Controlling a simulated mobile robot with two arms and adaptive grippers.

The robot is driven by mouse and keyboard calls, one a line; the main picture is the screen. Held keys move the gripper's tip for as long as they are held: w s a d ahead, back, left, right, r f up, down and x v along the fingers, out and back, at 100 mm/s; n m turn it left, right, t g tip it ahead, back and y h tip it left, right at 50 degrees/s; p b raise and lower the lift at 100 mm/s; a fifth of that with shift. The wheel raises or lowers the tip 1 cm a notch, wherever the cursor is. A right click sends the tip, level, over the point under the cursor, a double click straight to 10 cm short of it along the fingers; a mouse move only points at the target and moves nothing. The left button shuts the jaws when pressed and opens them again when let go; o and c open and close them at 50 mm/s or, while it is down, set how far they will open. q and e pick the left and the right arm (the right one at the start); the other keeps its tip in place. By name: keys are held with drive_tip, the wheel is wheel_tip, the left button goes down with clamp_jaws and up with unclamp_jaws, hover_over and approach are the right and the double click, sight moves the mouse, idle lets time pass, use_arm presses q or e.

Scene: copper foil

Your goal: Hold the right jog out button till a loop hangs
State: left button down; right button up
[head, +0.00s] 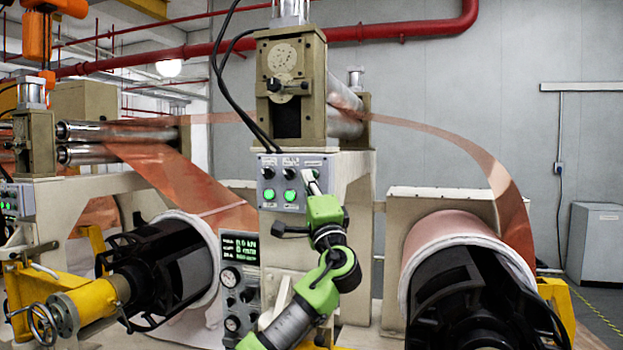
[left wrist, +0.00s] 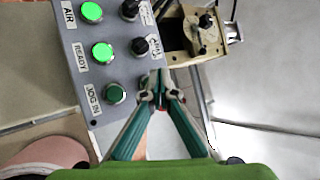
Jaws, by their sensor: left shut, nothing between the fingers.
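The copper foil (head: 463,145) arches from the right rollers (head: 345,122) down over the right side of the right roll (head: 443,241). My right gripper is out of view.
The left roll (head: 203,226) and left rollers (head: 120,131) carry more foil. Black cables (head: 222,85) hang down to the box. A grey cabinet (head: 595,245) stands at the far right wall.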

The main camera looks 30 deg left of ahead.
use_arm(q)
drive_tip(key=shift+s, duration=0.1)
drive_tip(key=s, duration=0.2)
drive_tip(key=s+d+b, duration=0.1)
drive_tip(key=s, duration=0.1)
drive_tip(key=shift+s, duration=0.4)
idle(0.4)
